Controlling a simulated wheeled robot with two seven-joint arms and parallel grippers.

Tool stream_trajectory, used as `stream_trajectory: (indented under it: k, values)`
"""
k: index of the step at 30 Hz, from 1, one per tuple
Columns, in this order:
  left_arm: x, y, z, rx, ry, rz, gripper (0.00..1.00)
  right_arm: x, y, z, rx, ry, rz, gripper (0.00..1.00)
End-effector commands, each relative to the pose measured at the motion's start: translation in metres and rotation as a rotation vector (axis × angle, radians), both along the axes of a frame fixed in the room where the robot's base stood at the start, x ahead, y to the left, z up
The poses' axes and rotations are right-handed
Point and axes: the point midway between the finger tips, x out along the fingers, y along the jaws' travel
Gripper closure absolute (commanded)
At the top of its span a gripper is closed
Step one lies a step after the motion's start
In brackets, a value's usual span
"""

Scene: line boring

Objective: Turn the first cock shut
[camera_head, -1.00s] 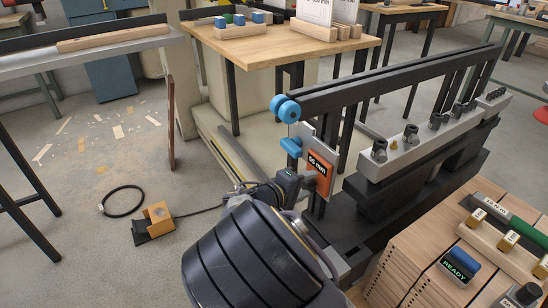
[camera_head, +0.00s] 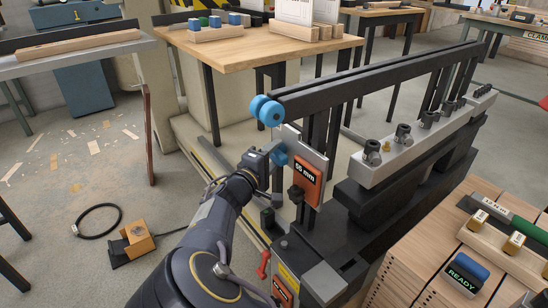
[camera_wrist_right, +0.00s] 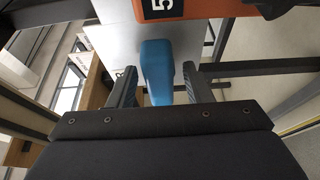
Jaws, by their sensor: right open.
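A blue handle (camera_head: 279,153) sticks out from the side of a pale metal plate beside an orange label (camera_head: 308,184) that seems to read 55 mm. My right gripper (camera_head: 270,157) is at this handle, its arm coming up from the bottom of the head view. In the wrist view the blue handle (camera_wrist_right: 156,70) stands between the two open fingers of my right gripper (camera_wrist_right: 159,80), with a visible gap on both sides. Part of the handle is hidden behind the gripper in the head view. My left gripper is not in view.
Blue round discs (camera_head: 266,110) sit just above on the end of a dark beam (camera_head: 370,78). A red lever (camera_head: 263,264) stands lower by another orange label. A wooden box top with a READY block (camera_head: 466,272) is at right. A wooden table (camera_head: 262,46) stands behind.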

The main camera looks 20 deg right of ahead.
Motion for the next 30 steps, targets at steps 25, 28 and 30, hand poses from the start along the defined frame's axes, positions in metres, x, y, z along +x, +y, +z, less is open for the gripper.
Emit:
stream_trajectory:
  k: [25, 28, 30]
  values:
    - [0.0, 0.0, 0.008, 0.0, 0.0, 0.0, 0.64, 0.001, -0.002, 0.003, -0.009, 0.029, 0.0, 0.92]
    - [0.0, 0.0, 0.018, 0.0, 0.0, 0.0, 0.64, 0.001, -0.002, 0.005, -0.023, 0.066, -0.001, 0.92]
    - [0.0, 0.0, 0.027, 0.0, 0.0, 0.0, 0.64, 0.001, -0.002, 0.007, -0.035, 0.103, 0.0, 0.92]
